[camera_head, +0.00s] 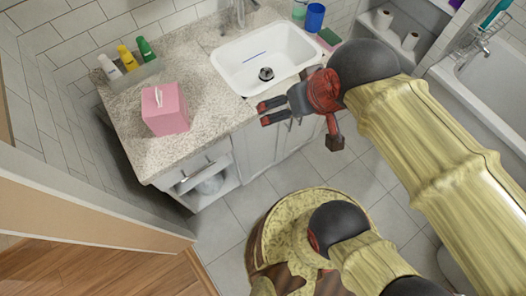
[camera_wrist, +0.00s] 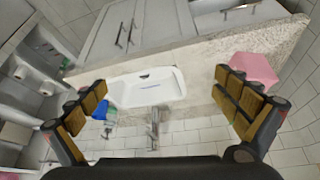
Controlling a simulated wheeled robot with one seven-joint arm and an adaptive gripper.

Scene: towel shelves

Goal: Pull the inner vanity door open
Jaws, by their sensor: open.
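The vanity (camera_head: 150,165) has a speckled stone top and light grey fronts. Its door fronts (camera_head: 256,150) show below the sink, partly behind my gripper. In the wrist view two grey doors (camera_wrist: 90,40) look shut, with two slim bar handles (camera_wrist: 120,36) side by side near where they meet. Which one is the inner door I cannot tell. My gripper (camera_head: 302,127) is open and empty, near the counter's front edge by the sink. In the wrist view its fingers (camera_wrist: 163,102) are wide apart, with the counter and sink behind them. The handles lie beyond the fingers, apart from them.
A white sink (camera_head: 262,60) with a faucet is set in the counter. A pink tissue box (camera_head: 165,108) and several bottles (camera_head: 128,57) stand on its left. A blue cup (camera_head: 315,16) stands at the back. Bare floor tiles (camera_head: 228,217) lie in front; a bathtub (camera_head: 490,70) is right.

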